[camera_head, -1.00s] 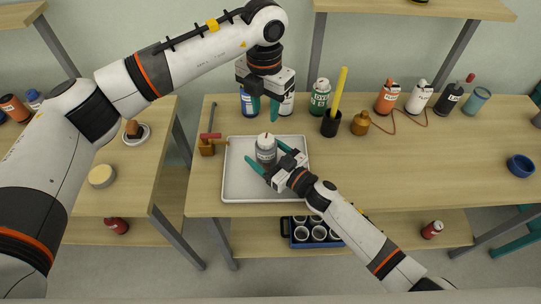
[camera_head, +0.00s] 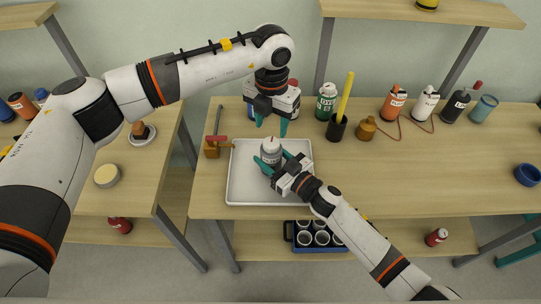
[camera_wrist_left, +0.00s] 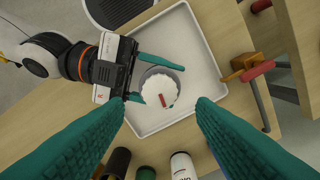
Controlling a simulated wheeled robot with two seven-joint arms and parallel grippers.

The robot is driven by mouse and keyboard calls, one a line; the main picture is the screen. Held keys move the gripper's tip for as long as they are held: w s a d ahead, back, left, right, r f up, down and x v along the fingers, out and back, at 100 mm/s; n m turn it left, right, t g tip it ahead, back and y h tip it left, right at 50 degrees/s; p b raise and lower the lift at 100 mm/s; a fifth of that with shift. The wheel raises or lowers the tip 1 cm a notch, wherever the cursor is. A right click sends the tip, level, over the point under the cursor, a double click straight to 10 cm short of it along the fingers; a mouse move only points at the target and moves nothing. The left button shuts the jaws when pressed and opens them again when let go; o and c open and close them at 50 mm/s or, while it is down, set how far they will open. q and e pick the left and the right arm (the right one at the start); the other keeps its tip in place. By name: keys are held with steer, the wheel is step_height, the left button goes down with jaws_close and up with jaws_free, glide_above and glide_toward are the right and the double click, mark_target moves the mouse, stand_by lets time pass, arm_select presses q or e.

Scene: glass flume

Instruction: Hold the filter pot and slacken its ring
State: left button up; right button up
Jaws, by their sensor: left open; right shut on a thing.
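The filter pot (camera_head: 271,158) is a grey jar standing upright in the white tray. Its white scalloped ring (camera_wrist_left: 160,90) with a red mark shows from above in the left wrist view. My right gripper (camera_head: 272,163) is shut on the pot's body, coming from the lower right, with its teal fingers on either side. My left gripper (camera_head: 272,124) is open and empty, pointing down, above and behind the pot. In the left wrist view its two fingers (camera_wrist_left: 160,104) are spread wide, with the ring between and beyond the tips, apart from them.
The white tray (camera_head: 240,193) lies on the wooden bench. A brown block with a red-handled tool (camera_head: 215,145) stands at its left. Behind are a green bottle (camera_head: 326,102), a black cup with a yellow stick (camera_head: 336,127) and several other bottles. The bench's right middle is clear.

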mark_target(271, 142)
arm_select(q)
steer(key=shift+f, duration=3)
steer(key=shift+c, duration=0.3)
steer(key=c, duration=0.5)
steer(key=shift+c, duration=0.2)
